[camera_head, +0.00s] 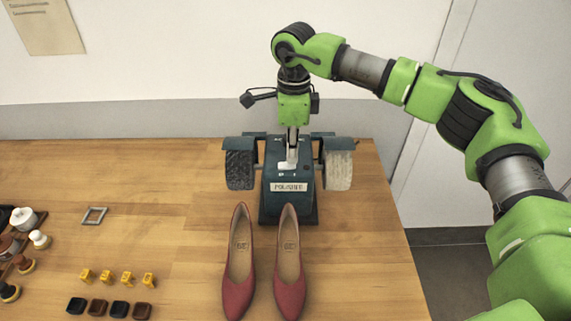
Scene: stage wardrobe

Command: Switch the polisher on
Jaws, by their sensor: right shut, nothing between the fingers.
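The polisher (287,203) stands near the back edge of the wooden table, right of the middle. It is a dark blue-grey machine with a label on its front, a dark brush (240,170) on its left and a pale brush (338,170) on its right. My right gripper (289,162) points down over the top of the polisher, shut with nothing in it. Its tips are at or just above the small light panel there. The gripper hides part of the top, and I cannot tell whether it touches the switch. My left gripper is not in view.
A pair of red shoes (238,275) stands right in front of the polisher on the table (180,215). The table's right edge is close by.

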